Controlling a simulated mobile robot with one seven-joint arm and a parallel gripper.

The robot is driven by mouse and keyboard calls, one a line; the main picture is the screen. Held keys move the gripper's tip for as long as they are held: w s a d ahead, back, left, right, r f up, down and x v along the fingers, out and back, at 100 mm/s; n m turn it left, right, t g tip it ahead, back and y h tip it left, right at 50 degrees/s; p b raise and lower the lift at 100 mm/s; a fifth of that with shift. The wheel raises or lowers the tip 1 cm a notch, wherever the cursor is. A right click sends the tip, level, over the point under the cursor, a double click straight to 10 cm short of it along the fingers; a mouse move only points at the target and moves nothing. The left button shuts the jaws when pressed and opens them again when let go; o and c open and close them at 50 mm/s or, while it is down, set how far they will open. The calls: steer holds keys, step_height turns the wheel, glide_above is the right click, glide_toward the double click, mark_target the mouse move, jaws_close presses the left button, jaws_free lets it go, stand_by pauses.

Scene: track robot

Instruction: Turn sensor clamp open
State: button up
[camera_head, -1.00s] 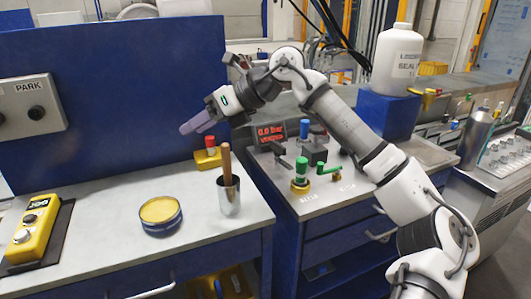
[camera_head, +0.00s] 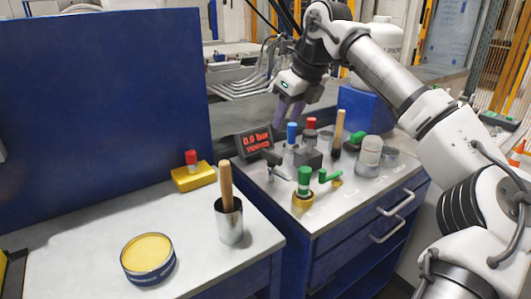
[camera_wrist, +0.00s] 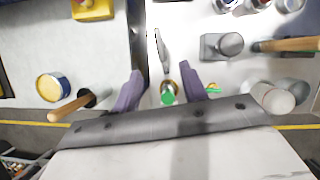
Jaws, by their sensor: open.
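No part is labelled as the sensor clamp, so I cannot tell for certain which it is. A grey block with a round grey knob (camera_head: 308,152) stands on the right-hand bench and also shows in the wrist view (camera_wrist: 222,45). A slim grey lever (camera_head: 272,158) lies left of it, also in the wrist view (camera_wrist: 162,50). In front are a green-capped fitting (camera_head: 304,182) on a brass base and a green lever (camera_head: 330,176). My gripper (camera_head: 287,113) has its purple fingers apart, empty, pointing down above this bench. In the wrist view the fingers (camera_wrist: 162,76) flank the green cap.
A red display (camera_head: 254,141) reads 0.0 bar. Blue (camera_head: 291,131) and red knobs stand behind the block. A wooden handle (camera_head: 339,128) and a grey jar (camera_head: 369,156) stand right. The left bench holds a yellow tin (camera_head: 148,258), a metal cup (camera_head: 229,222) and a yellow block (camera_head: 193,177).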

mark_target(272, 153)
steer(key=x, duration=1.3)
jaws_close()
